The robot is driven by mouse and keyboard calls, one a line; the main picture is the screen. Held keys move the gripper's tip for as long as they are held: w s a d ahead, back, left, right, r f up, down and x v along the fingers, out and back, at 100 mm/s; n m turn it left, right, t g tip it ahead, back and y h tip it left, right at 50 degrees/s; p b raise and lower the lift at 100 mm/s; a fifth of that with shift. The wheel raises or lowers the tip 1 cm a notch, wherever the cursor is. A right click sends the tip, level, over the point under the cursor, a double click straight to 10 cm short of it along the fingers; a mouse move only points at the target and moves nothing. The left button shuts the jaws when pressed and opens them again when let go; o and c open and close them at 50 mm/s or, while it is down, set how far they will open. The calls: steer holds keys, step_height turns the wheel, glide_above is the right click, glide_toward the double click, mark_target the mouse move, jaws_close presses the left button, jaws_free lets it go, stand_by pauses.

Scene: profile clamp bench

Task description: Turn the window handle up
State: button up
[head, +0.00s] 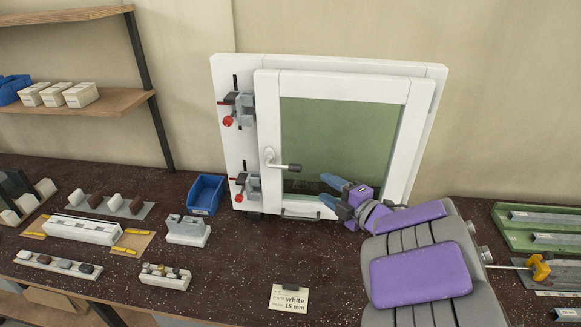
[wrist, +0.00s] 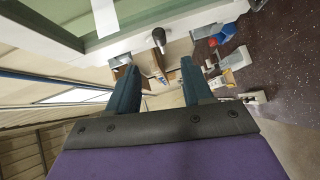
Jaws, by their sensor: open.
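The window (head: 343,150) is a white frame with green glass, standing upright at the back of the bench. Its handle (head: 285,167) is on the left side of the sash and points right, roughly level, with a dark grip at its end. My gripper (head: 327,189) is in front of the lower glass, to the right of and a little below the handle's end. Its blue fingers are apart with nothing between them. In the wrist view, the handle's dark end (wrist: 158,37) shows beyond my fingers (wrist: 157,85), apart from them.
Two clamps with red knobs (head: 228,121) hold the frame's left side. A blue bin (head: 207,194) and a grey-white block (head: 187,230) stand left of the window. A label card (head: 289,299) lies in front. A yellow-handled tool (head: 539,267) and green tray (head: 548,229) are at the right.

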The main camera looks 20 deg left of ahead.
mark_target(291, 166)
steer(key=b+x, duration=0.2)
steer(key=x, duration=1.4)
steer(key=shift+w+f, duration=0.1)
steer(key=shift+d, duration=0.1)
jaws_close()
